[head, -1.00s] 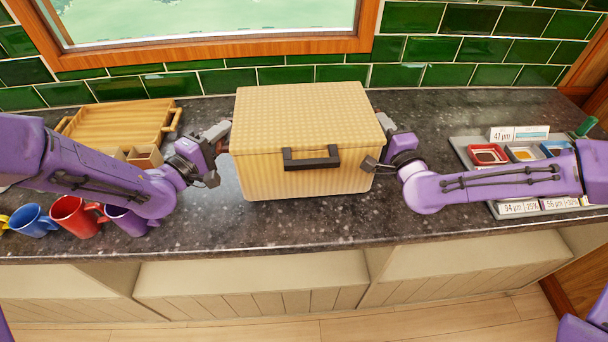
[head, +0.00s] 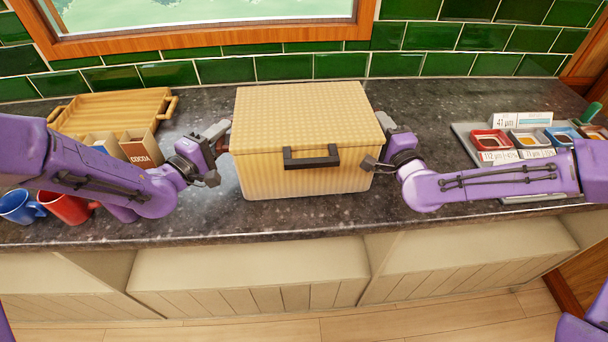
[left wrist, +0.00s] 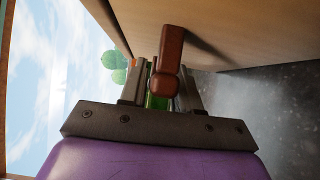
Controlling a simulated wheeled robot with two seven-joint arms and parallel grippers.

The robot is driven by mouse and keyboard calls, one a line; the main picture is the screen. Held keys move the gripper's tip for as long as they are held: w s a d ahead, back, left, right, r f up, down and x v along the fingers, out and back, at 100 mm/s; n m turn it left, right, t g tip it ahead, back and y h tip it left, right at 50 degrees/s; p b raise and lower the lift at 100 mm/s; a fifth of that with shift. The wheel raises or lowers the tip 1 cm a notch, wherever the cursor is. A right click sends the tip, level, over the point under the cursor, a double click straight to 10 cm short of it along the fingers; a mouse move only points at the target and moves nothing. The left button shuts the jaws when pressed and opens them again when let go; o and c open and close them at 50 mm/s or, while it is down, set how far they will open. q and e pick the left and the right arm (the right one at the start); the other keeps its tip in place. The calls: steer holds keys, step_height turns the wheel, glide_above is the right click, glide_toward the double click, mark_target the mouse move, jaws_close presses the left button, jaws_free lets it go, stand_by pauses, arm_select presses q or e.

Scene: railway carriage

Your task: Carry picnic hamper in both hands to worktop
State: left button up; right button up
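The picnic hamper (head: 305,182), a pale woven box with a closed lid and a dark front handle, is level in the middle of the head view, over the dark worktop (head: 300,222). I cannot tell whether its base touches the worktop. My left gripper (head: 219,150) is at its left side. In the left wrist view a brown side handle (left wrist: 170,55) of the hamper sits between the fingers (left wrist: 162,90), which look shut on it. My right gripper (head: 378,148) is at the right side; the hamper hides part of its fingers, but it appears to hold that side.
A wooden tray (head: 72,118) and small boxes, one marked cocoa (head: 140,150), stand at left. A blue mug (head: 18,207) and a red mug (head: 66,207) are near the front left. A grey tray of dishes (head: 468,150) is at right. A green-tiled wall (head: 280,68) stands behind.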

arm_select(q)
steer(key=shift+o, duration=0.8)
steer(key=shift+r, duration=0.1)
arm_select(e)
steer(key=shift+o, duration=0.8)
steer(key=shift+r, duration=0.1)
arm_select(q)
steer(key=shift+s+r, duration=0.1)
steer(key=shift+s, duration=0.05)
arm_select(e)
steer(key=shift+s+r, duration=0.15)
steer(key=shift+a, duration=0.1)
arm_select(q)
steer(key=v, duration=1.2)
arm_select(e)
steer(key=s+d, duration=0.1)
steer(key=s, duration=0.6)
steer(key=shift+s, duration=0.2)
